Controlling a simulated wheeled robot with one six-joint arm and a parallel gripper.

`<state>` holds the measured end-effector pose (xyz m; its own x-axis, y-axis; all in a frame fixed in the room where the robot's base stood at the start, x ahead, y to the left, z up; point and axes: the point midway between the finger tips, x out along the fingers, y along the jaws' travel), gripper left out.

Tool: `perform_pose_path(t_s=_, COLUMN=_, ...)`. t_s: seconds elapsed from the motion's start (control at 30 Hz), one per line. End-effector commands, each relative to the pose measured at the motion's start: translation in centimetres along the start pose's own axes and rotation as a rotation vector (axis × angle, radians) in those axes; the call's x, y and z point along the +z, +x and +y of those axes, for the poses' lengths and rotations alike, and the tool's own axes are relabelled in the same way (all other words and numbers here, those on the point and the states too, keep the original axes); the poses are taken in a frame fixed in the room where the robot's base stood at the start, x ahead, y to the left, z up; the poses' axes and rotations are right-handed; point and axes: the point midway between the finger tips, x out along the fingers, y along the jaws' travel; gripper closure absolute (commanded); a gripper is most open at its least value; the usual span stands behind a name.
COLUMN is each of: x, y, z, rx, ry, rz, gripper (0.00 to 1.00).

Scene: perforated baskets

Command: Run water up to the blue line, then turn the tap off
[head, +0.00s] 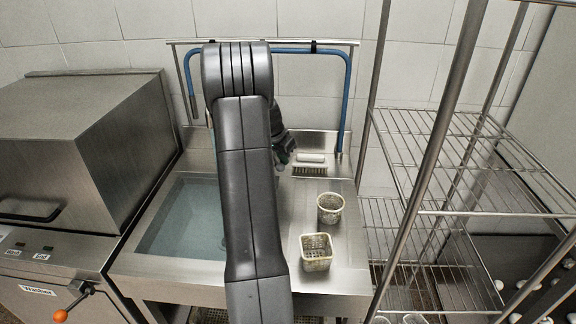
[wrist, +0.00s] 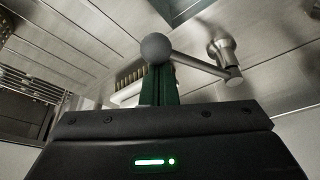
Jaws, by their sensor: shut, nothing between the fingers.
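The sink (head: 150,247) is left of my arm; its inside looks blue-grey, like water. I cannot make out a blue line, and my arm hides the sink's right part. In the wrist view the tap lever (wrist: 200,65) runs from a round grey knob (wrist: 155,47) to a metal post (wrist: 222,48). My gripper (wrist: 158,82) has its green fingers closed together with nothing between them. Their tips are right at the knob; I cannot tell whether they touch. In the head view my gripper (head: 283,160) is behind the sink, partly hidden by my arm. Whether water is running cannot be seen.
Two perforated baskets (head: 330,207) (head: 316,252) stand on the right counter. A brush (head: 309,171) and a white block (head: 310,157) lie behind them. A blue hose (head: 348,95) arches over the back. A wire rack (head: 440,165) stands right, a steel dishwasher (head: 80,150) left.

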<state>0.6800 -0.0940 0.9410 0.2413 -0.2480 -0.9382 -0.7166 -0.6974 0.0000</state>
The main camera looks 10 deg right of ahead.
Motion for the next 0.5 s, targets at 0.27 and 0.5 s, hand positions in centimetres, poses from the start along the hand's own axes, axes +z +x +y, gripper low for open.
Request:
perform_pose_path(t_s=0.27, x=1.3, y=-0.2, z=-0.8, rx=0.056, ry=0.158, rz=0.001, gripper=1.0)
perform_pose_path(t_s=0.5, x=2.0, y=-0.7, z=-1.5, rx=0.057, ry=0.156, rz=-0.001, gripper=1.0)
